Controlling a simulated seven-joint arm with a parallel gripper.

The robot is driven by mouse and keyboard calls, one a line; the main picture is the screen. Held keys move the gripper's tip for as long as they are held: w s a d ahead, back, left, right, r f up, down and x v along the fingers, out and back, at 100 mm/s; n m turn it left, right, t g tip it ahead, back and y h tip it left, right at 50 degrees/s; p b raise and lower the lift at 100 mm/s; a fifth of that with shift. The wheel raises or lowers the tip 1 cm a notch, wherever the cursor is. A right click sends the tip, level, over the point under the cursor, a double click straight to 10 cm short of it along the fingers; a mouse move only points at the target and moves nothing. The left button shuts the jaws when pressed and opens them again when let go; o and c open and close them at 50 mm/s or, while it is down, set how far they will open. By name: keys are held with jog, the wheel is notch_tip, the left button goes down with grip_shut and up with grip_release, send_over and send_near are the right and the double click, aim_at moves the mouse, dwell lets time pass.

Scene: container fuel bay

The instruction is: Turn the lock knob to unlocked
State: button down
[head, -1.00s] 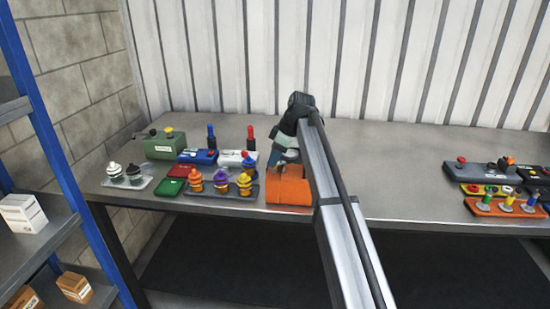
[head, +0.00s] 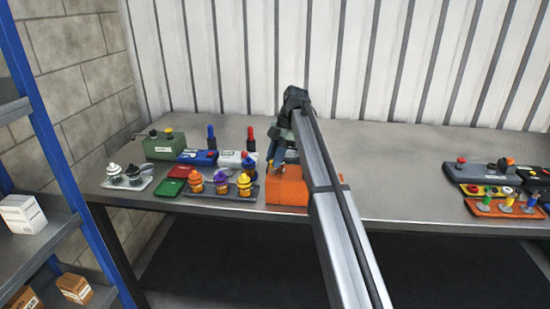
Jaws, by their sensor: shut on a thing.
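An orange box (head: 288,193) stands near the front edge of the workbench, left of the middle in the head view. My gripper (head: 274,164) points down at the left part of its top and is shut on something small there. That thing, seemingly the lock knob, is hidden by the fingers, so its setting cannot be read. My arm covers part of the box's right side.
Left of the box, a dark tray (head: 222,195) holds several coloured-topped pieces. Behind are a white unit (head: 230,158), a blue unit (head: 198,157) and a green box (head: 163,148). Switch panels (head: 480,173) stand far right. The bench (head: 400,165) between is clear.

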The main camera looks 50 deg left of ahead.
jog(key=shift+n, duration=0.6)
jog(key=c, duration=0.9)
grip_release()
jog(key=shift+o, duration=0.2)
